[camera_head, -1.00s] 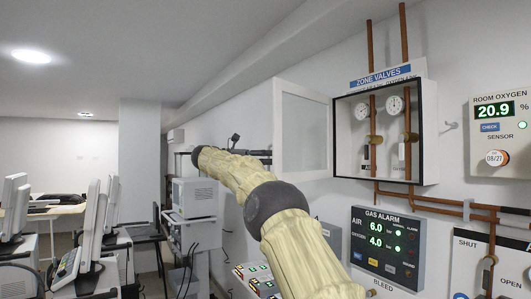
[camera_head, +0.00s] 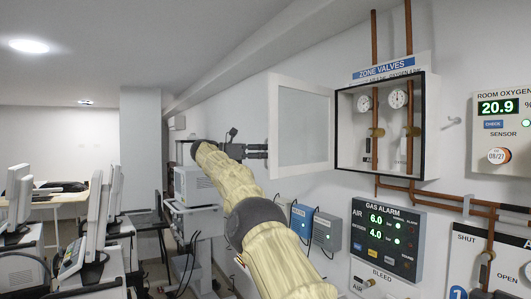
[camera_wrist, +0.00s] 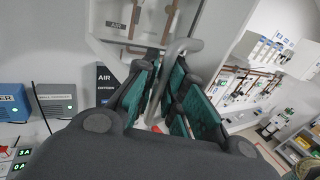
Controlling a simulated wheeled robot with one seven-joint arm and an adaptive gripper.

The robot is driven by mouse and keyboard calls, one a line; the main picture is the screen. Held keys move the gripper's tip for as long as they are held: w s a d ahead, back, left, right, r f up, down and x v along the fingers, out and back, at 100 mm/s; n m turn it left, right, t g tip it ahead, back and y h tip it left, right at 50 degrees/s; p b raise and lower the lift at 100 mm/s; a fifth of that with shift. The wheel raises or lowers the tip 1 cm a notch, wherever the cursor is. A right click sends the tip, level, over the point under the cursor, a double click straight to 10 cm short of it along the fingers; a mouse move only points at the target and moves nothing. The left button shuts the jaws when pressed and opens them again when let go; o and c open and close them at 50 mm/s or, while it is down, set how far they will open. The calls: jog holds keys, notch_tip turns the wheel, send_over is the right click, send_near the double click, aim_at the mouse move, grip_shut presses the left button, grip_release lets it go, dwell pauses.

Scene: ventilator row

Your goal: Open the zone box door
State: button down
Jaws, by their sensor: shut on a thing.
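The zone box (camera_head: 385,126) is a white wall box with a dark-edged opening under a blue "ZONE VALVES" label. Its pale framed door (camera_head: 303,122) stands swung out to the left, hinged at the box's left edge, so the gauges and copper pipes inside show. My gripper (camera_head: 257,151) is at the door's free left edge. In the wrist view, the teal-padded fingers (camera_wrist: 168,95) are closed around a grey curved door handle (camera_wrist: 181,48). The handle's lower part is partly hidden between the fingers.
A gas alarm panel (camera_head: 387,240) is below the box, and a room oxygen panel (camera_head: 503,130) is to its right. Small boxes (camera_head: 326,230) are on the wall below the door. Carts and monitors (camera_head: 95,225) stand left, with floor between.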

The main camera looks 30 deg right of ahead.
jog(key=shift+r, duration=0.1)
jog(key=c, duration=1.5)
grip_release()
jog(key=shift+c, duration=0.2)
jog(key=shift+s+b, duration=0.25)
jog(key=shift+b, duration=0.2)
